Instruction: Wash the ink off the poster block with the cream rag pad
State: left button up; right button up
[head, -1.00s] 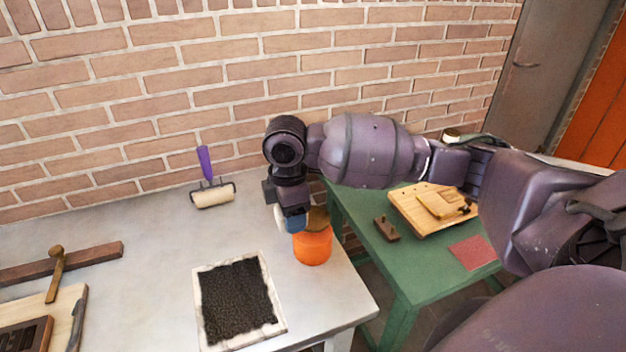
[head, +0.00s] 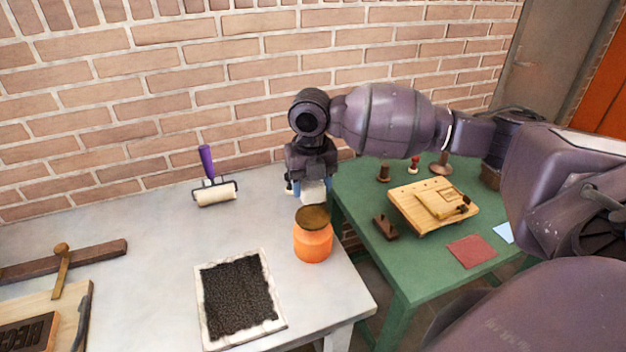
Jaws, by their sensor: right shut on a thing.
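My right gripper (head: 312,188) is shut on a small cream pad (head: 313,194), which shows between its blue fingertips. The gripper is just behind the mouth of the orange jar, near the back right of the grey table. The poster block (head: 25,334) is dark with raised letters and lies on a pale wooden board (head: 70,300) at the lower left. The picture's edge cuts off part of the block. My left gripper does not show.
An orange jar (head: 313,244) with a brown top stands near the grey table's right edge. A black ink slab (head: 238,298) in a pale frame lies left of it. A purple-handled roller (head: 215,190) is at the back. A green table (head: 420,250) on the right holds a wooden press.

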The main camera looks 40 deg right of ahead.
aim_at(313, 217)
jog(key=shift+d+r+n, duration=0.15)
jog(key=shift+d+n, duration=0.05)
jog(key=shift+n, duration=0.3)
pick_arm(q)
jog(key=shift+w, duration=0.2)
pick_arm(e)
jog(key=shift+f+b, duration=1.05)
notch_tip(313, 217, down, 4)
jog(key=b, duration=0.3)
jog(key=shift+r, duration=0.1)
jog(key=shift+w+b, duration=0.1)
jog(key=shift+b, duration=0.2)
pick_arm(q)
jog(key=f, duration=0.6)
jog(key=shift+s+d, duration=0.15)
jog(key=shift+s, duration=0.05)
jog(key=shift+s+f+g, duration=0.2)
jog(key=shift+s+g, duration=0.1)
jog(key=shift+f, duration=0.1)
pick_arm(e)
jog(key=shift+f, duration=0.55)
